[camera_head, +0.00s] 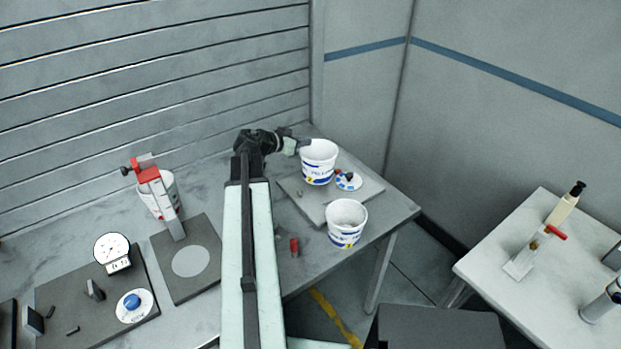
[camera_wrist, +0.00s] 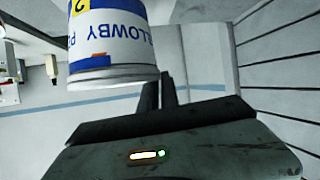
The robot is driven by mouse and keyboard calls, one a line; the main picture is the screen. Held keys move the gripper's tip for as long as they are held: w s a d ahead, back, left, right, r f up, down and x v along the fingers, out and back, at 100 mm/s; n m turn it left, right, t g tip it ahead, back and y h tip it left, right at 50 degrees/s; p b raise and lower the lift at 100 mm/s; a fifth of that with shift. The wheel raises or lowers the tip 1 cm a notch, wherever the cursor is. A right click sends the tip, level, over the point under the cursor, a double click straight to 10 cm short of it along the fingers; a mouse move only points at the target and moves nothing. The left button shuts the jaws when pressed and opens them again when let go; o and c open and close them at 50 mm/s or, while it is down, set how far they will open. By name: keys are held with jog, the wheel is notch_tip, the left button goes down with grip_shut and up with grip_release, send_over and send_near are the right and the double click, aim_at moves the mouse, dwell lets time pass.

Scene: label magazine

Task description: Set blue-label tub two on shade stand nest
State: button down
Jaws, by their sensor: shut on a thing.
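My gripper (camera_head: 300,146) reaches over the back of the grey table and is shut on the rim side of a white tub with a blue label (camera_head: 319,163). In the wrist view this tub (camera_wrist: 112,45) appears upside down, with a yellow-marked "2" and blue lettering; the dark fingers (camera_wrist: 157,92) are beside it. The tub looks upright over a light grey board (camera_head: 340,202); I cannot tell whether it touches it. A second blue-label tub (camera_head: 346,224) stands near the table's front edge. A dark plate with a pale round spot (camera_head: 191,262) lies left of my arm; which place is the nest is unclear.
A red clamp (camera_head: 150,174) stands at a third tub (camera_head: 172,197) on the left. A small red object (camera_head: 295,246) lies near my arm. A white table (camera_head: 520,285) stands right, across a gap.

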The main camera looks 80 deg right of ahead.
notch_tip(320, 180, down, 8)
jog(key=b, duration=0.6)
jog(key=shift+b, duration=0.35)
jog(key=c, duration=1.6)
grip_release()
jog(key=shift+f, duration=0.1)
jog(key=shift+p+v, duration=2.55)
jog(key=shift+v, duration=3.45)
